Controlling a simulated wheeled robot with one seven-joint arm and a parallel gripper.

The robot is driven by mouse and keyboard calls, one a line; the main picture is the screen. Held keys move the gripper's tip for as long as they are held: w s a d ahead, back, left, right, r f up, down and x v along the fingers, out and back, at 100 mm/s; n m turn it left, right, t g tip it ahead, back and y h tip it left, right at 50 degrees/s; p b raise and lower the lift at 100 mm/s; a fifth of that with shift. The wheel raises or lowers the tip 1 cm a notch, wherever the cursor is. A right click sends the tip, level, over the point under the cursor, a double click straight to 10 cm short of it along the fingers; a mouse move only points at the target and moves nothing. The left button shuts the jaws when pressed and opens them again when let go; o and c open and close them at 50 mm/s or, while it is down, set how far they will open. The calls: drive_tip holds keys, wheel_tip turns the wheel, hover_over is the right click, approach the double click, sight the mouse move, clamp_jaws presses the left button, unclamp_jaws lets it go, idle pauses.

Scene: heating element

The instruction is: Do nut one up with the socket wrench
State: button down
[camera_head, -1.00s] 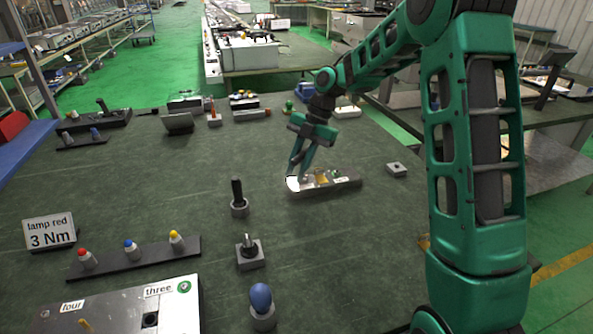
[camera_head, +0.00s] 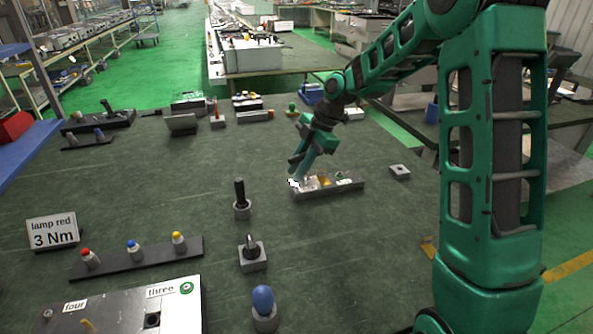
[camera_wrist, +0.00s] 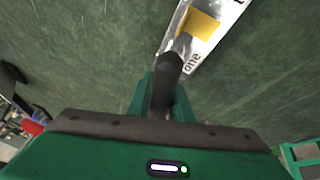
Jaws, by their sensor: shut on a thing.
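My gripper (camera_head: 299,172) is low over the left end of a long metal block (camera_head: 345,186) in the head view. In the wrist view my gripper (camera_wrist: 165,95) is shut on a dark grey rounded tool (camera_wrist: 168,72), apparently the socket wrench. Its far end lies over or against the block's pale end (camera_wrist: 215,22), which bears a yellow patch and an upside-down label that seems to read "one". A small white patch shows by the fingertips in the head view. I cannot make out nut one or whether the tool touches it.
A black-handled tool (camera_head: 239,190), a holder with a metal piece (camera_head: 252,256) and a blue knob (camera_head: 263,298) stand left of the block. A strip with red, blue and yellow lamps (camera_head: 134,259) lies further left. A small block (camera_head: 400,171) sits right.

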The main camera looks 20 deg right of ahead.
drive_tip(key=shift+w+m+t, duration=0.25)
drive_tip(key=shift+m+t, duration=0.35)
drive_tip(key=shift+m, duration=0.7)
drive_tip(key=shift+w+m+t+h, duration=0.1)
drive_tip(key=shift+m+t+h, duration=0.25)
drive_tip(key=shift+m, duration=0.55)
drive_tip(key=shift+w+d+m+t+h, duration=0.1)
drive_tip(key=shift+w+m+t+h, duration=0.1)
drive_tip(key=shift+m, duration=0.35)
drive_tip(key=shift+w+d+m+t+h, duration=0.1)
drive_tip(key=shift+m+t+h, duration=0.05)
drive_tip(key=shift+m, duration=0.4)
drive_tip(key=m, duration=0.2)
drive_tip(key=m+t+h, duration=0.1)
drive_tip(key=m, duration=0.1)
drive_tip(key=shift+w+d+f, duration=0.1)
drive_tip(key=shift+w+d, duration=0.1)
drive_tip(key=shift+d, duration=0.15)
